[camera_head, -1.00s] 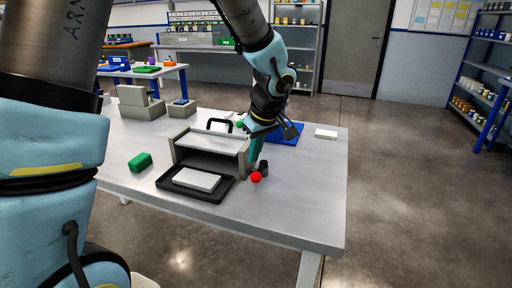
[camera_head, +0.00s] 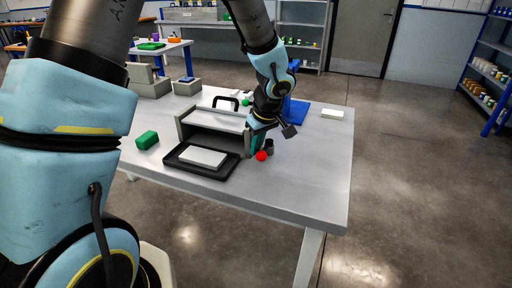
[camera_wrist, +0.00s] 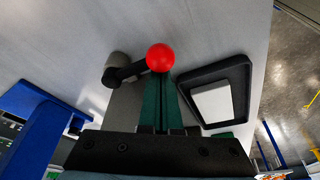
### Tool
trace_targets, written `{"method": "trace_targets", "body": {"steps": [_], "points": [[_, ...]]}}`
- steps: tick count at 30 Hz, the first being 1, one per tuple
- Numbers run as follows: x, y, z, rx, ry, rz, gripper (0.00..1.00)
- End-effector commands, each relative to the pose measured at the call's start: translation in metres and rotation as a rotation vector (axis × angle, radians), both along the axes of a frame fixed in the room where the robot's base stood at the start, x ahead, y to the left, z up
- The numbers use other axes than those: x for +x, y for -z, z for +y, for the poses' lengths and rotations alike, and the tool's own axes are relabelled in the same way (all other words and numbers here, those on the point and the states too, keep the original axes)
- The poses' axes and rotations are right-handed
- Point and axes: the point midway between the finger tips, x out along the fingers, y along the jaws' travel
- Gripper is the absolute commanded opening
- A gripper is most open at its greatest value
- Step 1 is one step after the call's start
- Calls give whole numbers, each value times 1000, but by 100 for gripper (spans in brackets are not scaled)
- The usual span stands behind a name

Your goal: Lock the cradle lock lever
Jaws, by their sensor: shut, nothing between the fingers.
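The cradle lock lever shows as a red ball knob (camera_head: 261,156) at the right side of the grey cradle (camera_head: 214,121). In the wrist view the red knob (camera_wrist: 160,57) sits on a short dark arm running to a grey round post (camera_wrist: 121,65). My gripper (camera_head: 255,150) points down beside the cradle's right wall, its green fingers shut and empty. In the wrist view the fingertips (camera_wrist: 161,80) are right at the knob, which partly covers them. I cannot tell whether they touch it.
A black tray (camera_head: 171,162) with a white block (camera_head: 202,157) lies before the cradle. A green block (camera_head: 147,140) lies to its left. The table's front right is clear.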

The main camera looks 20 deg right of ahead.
Motion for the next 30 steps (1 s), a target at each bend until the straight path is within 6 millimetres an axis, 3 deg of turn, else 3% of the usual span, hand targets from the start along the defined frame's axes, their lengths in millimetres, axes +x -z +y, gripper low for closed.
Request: {"method": "trace_targets", "body": {"steps": [17, 30], "points": [[-7, 3, -5, -3, -110, -1, 0], [-21, 6, -21, -4, -434, -1, 0]]}}
